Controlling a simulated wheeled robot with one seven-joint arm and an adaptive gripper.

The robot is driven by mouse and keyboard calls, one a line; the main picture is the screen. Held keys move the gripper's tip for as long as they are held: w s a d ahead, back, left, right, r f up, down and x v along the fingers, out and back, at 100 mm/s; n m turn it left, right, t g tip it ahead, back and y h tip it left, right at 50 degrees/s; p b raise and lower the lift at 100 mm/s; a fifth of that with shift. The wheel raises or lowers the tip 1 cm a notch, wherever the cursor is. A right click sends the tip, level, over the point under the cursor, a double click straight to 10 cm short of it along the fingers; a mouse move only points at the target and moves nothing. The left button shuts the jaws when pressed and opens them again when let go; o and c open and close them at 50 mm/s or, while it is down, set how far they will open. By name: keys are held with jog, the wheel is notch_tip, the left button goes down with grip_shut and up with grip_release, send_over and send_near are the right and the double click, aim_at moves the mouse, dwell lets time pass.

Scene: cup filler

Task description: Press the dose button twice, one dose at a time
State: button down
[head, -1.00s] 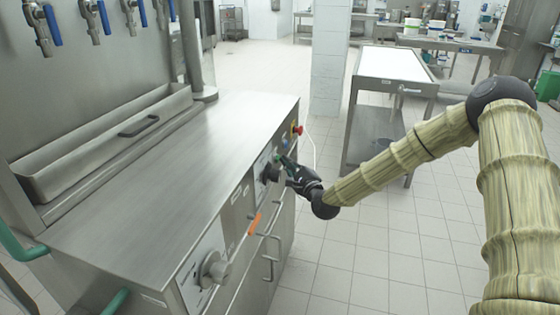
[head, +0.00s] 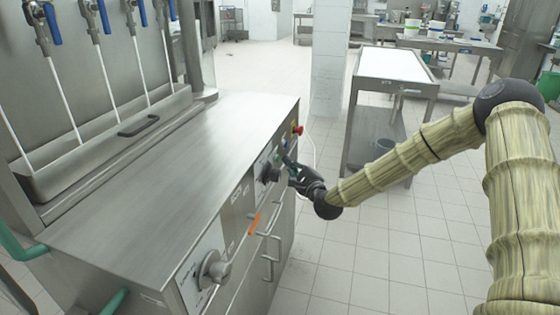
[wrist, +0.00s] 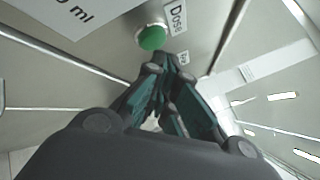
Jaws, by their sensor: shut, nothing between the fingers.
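The green round dose button (wrist: 151,38) shows in the wrist view on the grey panel, beside a white label reading "Dose" (wrist: 177,17). In the head view I cannot make it out clearly; my gripper is in front of that area. My gripper (wrist: 168,62) is shut and empty, its fingertips pointing at the panel just below the button in the picture. A small gap seems to show between tips and button. In the head view my gripper (head: 289,162) is at the machine's front face. White streams (head: 67,98) run from several blue-handled taps (head: 93,15) into the trough (head: 110,130).
A black knob (head: 270,172) sits close to my gripper on the panel, with a red stop button (head: 297,130) farther along. A grey knob (head: 214,270) and bar handles (head: 268,245) stick out nearer. Right of the machine is open floor (head: 350,250).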

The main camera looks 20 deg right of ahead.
jog(key=shift+s+d, duration=0.1)
jog(key=shift+s+d, duration=0.55)
jog(key=shift+d, duration=0.3)
jog(key=shift+s+d, duration=0.55)
jog(key=shift+d, duration=0.25)
jog(key=shift+s+d, duration=0.55)
jog(key=shift+d, duration=0.3)
